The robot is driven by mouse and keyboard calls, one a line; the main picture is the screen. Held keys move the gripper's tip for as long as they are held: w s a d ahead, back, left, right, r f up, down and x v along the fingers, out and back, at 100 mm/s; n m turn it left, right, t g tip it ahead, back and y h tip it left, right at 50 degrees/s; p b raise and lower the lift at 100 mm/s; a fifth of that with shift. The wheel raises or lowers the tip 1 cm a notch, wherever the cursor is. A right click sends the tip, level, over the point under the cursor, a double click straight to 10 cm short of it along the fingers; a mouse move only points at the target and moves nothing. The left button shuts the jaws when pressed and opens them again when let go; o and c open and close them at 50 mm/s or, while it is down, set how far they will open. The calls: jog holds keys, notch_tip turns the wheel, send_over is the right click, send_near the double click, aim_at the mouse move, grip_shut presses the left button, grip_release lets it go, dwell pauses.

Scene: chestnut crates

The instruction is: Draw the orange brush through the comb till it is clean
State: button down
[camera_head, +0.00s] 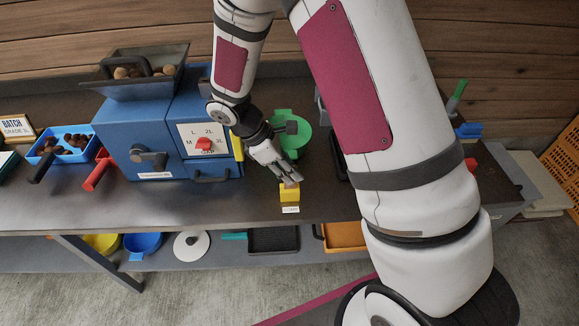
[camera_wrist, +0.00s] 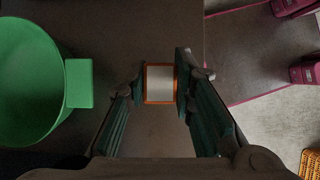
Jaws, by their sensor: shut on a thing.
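In the wrist view my gripper's fingertips (camera_wrist: 160,84) are closed on a small squarish thing with an orange rim and a pale grey face (camera_wrist: 160,82). I cannot make out the comb in either view.
A green bowl (camera_head: 291,128) stands just behind my gripper; it also shows in the wrist view (camera_wrist: 28,82). A blue machine (camera_head: 140,125) with a dial stands to the left.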

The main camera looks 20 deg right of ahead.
jog(key=shift+f+b, duration=0.45)
jog(key=shift+f, duration=0.65)
jog(key=shift+f, duration=0.1)
jog(key=shift+s+f+b, duration=0.35)
jog(key=shift+f+b, duration=0.15)
jog(key=shift+f, duration=0.4)
jog(key=shift+r, duration=0.2)
jog(key=shift+w+r+p, duration=0.25)
jog(key=shift+r+p, duration=0.15)
jog(key=shift+r, duration=0.2)
jog(key=shift+w+r+p, duration=0.25)
jog(key=shift+r+p, duration=0.1)
jog(key=shift+r, duration=0.25)
jog(key=shift+s+r+p, duration=0.1)
jog(key=shift+r+p, duration=0.25)
jog(key=shift+r, duration=0.3)
jog(key=shift+s+d, duration=0.1)
jog(key=shift+f+b, duration=0.4)
jog(key=shift+f, duration=0.45)
